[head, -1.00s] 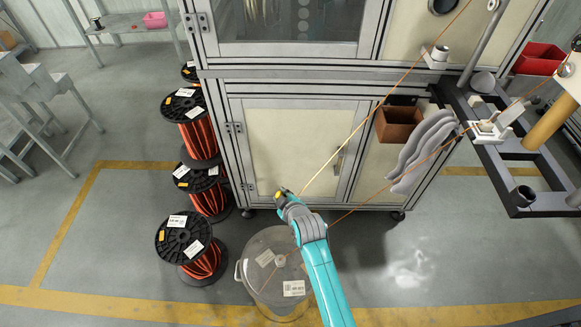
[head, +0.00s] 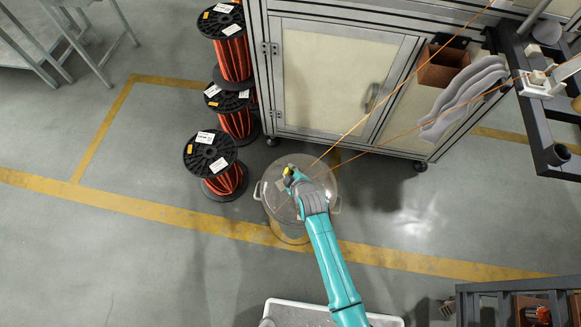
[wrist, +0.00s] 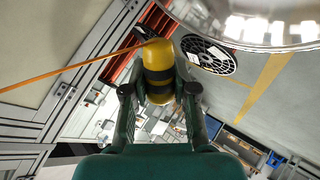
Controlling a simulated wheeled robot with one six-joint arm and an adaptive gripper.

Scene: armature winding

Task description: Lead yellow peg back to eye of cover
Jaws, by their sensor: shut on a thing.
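My gripper (head: 291,176) is shut on the yellow peg (wrist: 158,62), which shows as a yellow body with a dark band between the fingers in the wrist view. In the head view only a small yellow bit of the peg (head: 287,171) shows. An orange wire (wrist: 75,68) runs to the peg. The clear round cover (head: 322,183) sits on a drum on the floor, and my gripper is over its left-back part in the head view. Its shiny rim (wrist: 245,42) fills the top right of the wrist view. I cannot make out the eye; my arm hides part of the cover.
Black spools of orange wire (head: 210,153) stand left of the drum. A cabinet (head: 335,85) stands behind it, with a brown bin (head: 443,66) and grey curved pieces (head: 463,98) at its right. Two wire strands run up right. A dark rack (head: 520,290) is at lower right.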

